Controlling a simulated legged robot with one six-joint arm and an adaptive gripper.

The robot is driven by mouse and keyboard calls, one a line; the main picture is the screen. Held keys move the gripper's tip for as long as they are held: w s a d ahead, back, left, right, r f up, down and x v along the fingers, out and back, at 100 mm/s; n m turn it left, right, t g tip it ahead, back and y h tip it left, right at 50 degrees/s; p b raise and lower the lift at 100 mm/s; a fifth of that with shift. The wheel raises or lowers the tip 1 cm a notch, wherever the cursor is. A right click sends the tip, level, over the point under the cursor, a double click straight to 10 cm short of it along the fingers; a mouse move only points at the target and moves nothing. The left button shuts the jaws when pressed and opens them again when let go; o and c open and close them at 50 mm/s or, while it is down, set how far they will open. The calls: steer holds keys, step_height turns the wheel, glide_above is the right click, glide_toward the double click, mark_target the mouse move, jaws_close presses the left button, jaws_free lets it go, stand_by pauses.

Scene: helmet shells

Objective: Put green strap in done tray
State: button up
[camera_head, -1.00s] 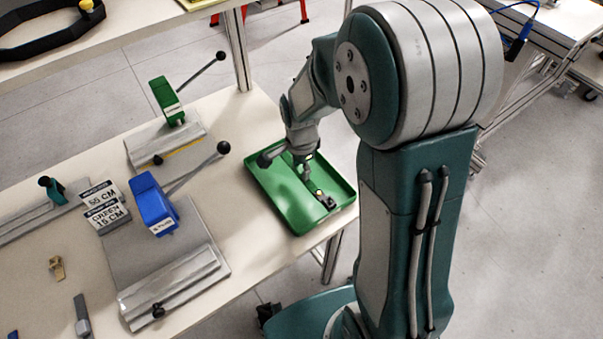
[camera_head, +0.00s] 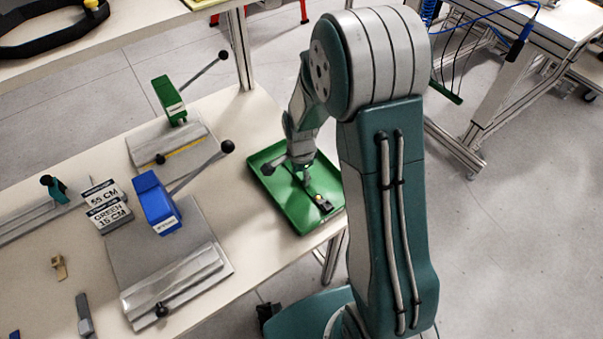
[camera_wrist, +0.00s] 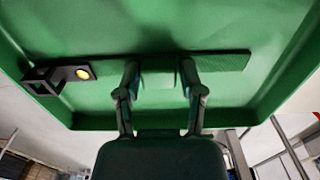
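The green strap (camera_wrist: 222,63) lies across the floor of the green tray in the wrist view. Its black buckle end (camera_wrist: 45,80) with a yellow button is at the left. The green done tray (camera_head: 265,154) stands at the table's right end, and its floor fills much of the wrist view (camera_wrist: 250,20). My gripper (camera_wrist: 158,72) is over the strap's middle, its two fingers apart. In the head view my gripper (camera_head: 305,180) is low inside the tray, and the buckle (camera_head: 321,202) shows near the front. Whether the fingers touch the strap is unclear.
A blue clamp device (camera_head: 155,203) and a green one (camera_head: 169,100) with lever handles stand left of the tray. Label blocks (camera_head: 107,206) and small parts lie farther left. The tray sits close to the table's right edge.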

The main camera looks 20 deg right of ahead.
mark_target(300, 175)
steer(key=shift+a, duration=0.2)
steer(key=shift+d, duration=0.15)
steer(key=shift+d, duration=0.1)
step_height(300, 175, up, 11)
steer(key=s+r+n+t, duration=0.5)
steer(key=s+r+n, duration=0.9)
steer(key=s, duration=0.5)
step_height(300, 175, up, 3)
steer(key=shift+s+f+t, duration=0.2)
steer(key=shift+s+t, duration=0.05)
steer(key=shift+t, duration=0.05)
stand_by(1.5)
